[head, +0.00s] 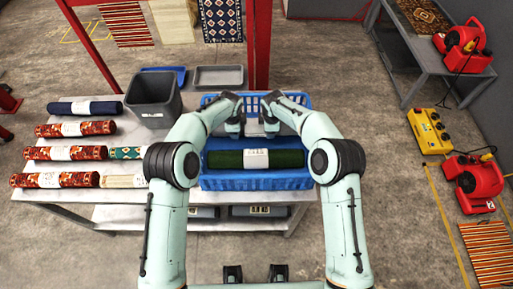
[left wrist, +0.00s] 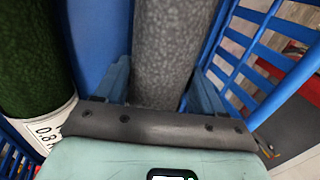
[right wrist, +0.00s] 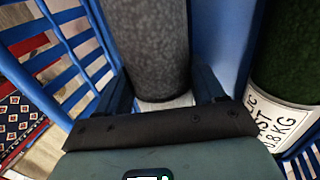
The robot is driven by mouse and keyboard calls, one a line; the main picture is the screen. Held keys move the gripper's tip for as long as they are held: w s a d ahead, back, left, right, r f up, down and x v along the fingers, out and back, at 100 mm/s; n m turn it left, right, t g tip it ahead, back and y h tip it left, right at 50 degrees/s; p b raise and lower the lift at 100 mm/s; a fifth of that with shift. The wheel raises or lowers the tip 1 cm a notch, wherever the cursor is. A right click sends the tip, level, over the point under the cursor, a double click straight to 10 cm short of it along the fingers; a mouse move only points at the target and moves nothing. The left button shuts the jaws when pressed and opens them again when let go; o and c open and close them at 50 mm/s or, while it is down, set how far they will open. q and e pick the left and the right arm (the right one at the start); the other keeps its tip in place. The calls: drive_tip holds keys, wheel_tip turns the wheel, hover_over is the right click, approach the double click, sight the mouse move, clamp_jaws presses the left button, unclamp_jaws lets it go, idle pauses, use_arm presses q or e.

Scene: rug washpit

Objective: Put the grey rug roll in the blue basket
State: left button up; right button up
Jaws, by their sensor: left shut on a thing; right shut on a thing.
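The grey rug roll shows up close in the left wrist view (left wrist: 177,40) and the right wrist view (right wrist: 153,40). My left gripper (head: 233,128) and my right gripper (head: 270,128) are both shut on it, close together. The roll is inside the blue basket (head: 253,181), in its far half, beside a dark green roll (head: 290,158) with a white label. Blue basket surface separates the two rolls. In the head view my grippers and forearms hide most of the grey roll. I cannot tell whether it rests on the basket floor.
On the table left of the basket stand a dark grey bin (head: 153,101), a navy roll (head: 85,107) and several patterned red rolls (head: 75,129). A grey tray (head: 219,77) and a red post (head: 262,45) are behind the basket.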

use_arm(q)
drive_tip(key=shift+f, duration=0.75)
use_arm(e)
drive_tip(key=shift+f, duration=0.75)
use_arm(q)
drive_tip(key=o, duration=1.5)
use_arm(e)
drive_tip(key=o, duration=1.5)
drive_tip(key=shift+r, duration=0.2)
use_arm(q)
drive_tip(key=v, duration=1.2)
use_arm(e)
drive_tip(key=v, duration=1.1)
drive_tip(key=shift+s+r, duration=0.25)
drive_tip(key=shift+r, duration=0.1)
